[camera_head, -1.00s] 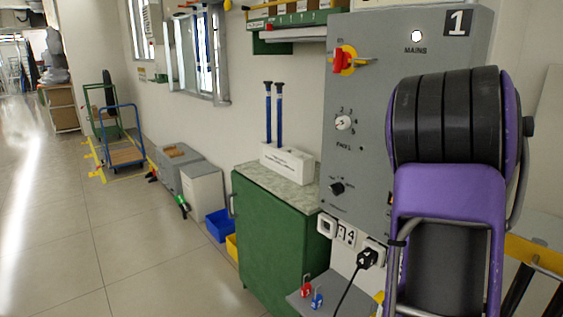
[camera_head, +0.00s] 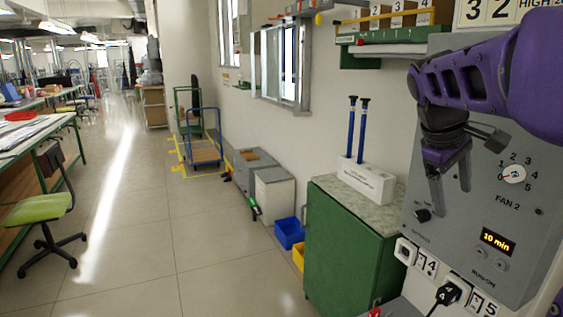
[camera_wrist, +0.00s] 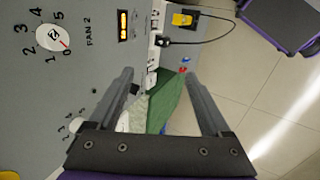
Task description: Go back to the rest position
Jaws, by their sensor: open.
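My gripper (camera_head: 451,196) is open and empty in front of the grey control panel at the right of the head view, with its fingers pointing down. In the wrist view the two fingers (camera_wrist: 158,76) are spread apart with nothing between them. Two blue rods with black tops (camera_head: 351,127) (camera_head: 362,130) stand upright in a white holder (camera_head: 368,184) on the green cabinet, to the left of my gripper and apart from it.
The grey panel (camera_head: 539,215) carries a FAN 2 dial (camera_head: 514,174) and a lit "10 min" display (camera_head: 498,242). A green cabinet (camera_head: 345,250) stands beside it. Blue (camera_head: 289,233) and yellow bins sit on the floor. A green chair (camera_head: 40,208) is at left; the aisle floor is clear.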

